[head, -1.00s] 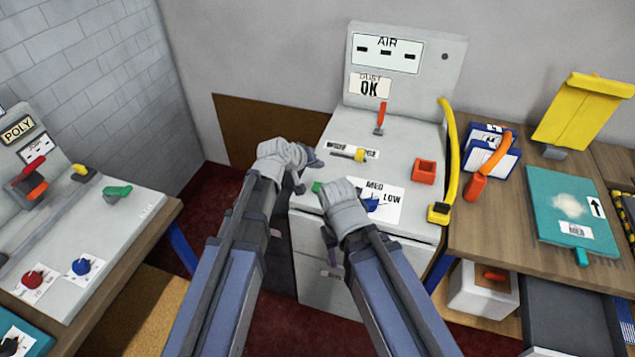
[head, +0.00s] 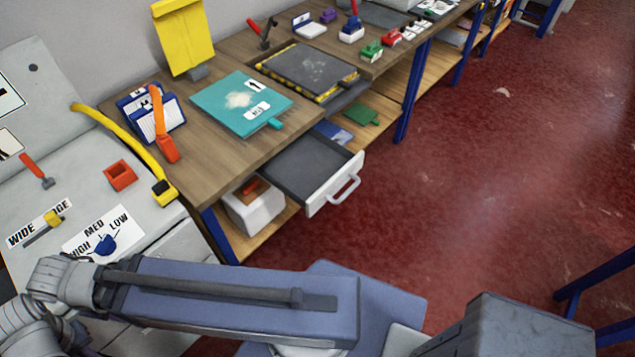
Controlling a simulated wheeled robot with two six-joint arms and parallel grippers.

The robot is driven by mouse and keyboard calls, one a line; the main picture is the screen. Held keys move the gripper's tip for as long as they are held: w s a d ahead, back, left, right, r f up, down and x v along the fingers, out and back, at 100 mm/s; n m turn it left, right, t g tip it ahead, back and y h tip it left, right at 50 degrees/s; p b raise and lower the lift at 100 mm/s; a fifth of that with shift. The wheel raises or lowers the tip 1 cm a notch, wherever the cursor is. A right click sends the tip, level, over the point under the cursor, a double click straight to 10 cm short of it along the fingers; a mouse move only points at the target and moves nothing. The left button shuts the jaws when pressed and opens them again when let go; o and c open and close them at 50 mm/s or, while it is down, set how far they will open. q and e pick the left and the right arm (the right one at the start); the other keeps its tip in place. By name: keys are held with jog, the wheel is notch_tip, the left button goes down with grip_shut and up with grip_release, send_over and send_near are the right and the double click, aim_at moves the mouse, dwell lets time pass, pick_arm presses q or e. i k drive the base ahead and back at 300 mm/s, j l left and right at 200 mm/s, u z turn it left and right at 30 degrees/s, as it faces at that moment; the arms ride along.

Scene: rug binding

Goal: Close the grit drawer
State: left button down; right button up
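The drawer (head: 333,187) under the wooden bench is pulled out to the right. It has a white front, a light handle (head: 344,189) and a dark grey, empty-looking inside. No label that names it as the grit drawer can be read. My arms lie across the bottom of the head view, well short of the drawer. A grey wrist shows at the lower left, near the white machine's front, but no fingertips can be made out. I cannot see either gripper's fingers.
The white machine (head: 150,215) stands at the left. The bench (head: 190,160) carries a teal board (head: 238,103) and a yellow stand (head: 183,38). A white box (head: 254,208) sits on the shelf beside the drawer. Red floor (head: 470,190) right of the drawer is clear.

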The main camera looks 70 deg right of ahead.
aim_at(311, 169)
jog(key=z, duration=2.5)
